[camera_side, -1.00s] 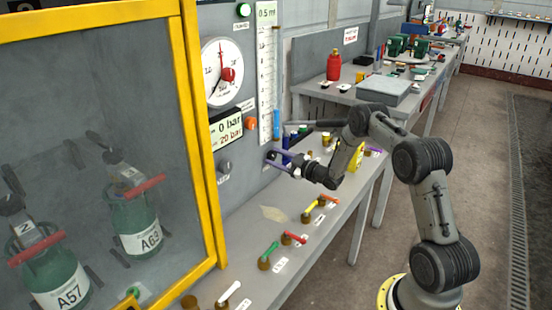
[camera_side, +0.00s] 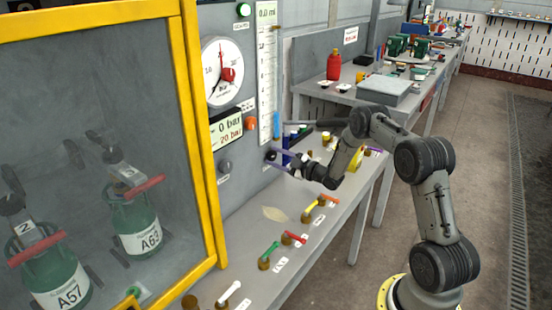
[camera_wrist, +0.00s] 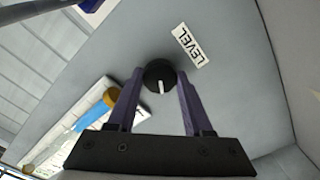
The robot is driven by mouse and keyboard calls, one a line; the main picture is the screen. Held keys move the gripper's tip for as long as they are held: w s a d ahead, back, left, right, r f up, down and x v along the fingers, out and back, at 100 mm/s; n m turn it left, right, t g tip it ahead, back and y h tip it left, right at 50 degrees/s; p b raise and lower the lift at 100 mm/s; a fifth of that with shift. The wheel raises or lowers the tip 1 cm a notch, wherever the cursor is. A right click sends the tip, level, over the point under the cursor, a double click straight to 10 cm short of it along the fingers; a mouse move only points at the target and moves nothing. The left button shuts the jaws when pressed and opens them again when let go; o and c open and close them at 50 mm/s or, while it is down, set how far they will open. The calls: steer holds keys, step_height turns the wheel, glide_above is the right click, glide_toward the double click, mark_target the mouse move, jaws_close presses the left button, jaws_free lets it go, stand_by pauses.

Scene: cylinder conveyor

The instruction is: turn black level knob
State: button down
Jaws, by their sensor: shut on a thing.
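The black level knob (camera_wrist: 159,76) is on the grey panel, beside a white label reading LEVEL (camera_wrist: 190,45) in the wrist view. Its white pointer line points toward my gripper's base in that view. My gripper (camera_wrist: 158,82) has its two purple fingers shut on the knob, one on each side. In the side view my gripper (camera_side: 277,158) reaches the panel below the tall level scale (camera_side: 266,90). The knob is mostly hidden there by the fingers. The scale's display at the top reads about 0.0 ml; its last digit is small.
A pressure dial (camera_side: 222,72), an orange knob (camera_side: 250,124) and a grey knob (camera_side: 225,165) are on the panel to the left. Several coloured valve handles stand on the bench (camera_side: 250,225) below. A yellow-framed cabinet (camera_side: 205,150) stands at left.

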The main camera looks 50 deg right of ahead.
steer(key=shift+c, duration=1.5)
jaws_free()
steer(key=s, duration=1.4)
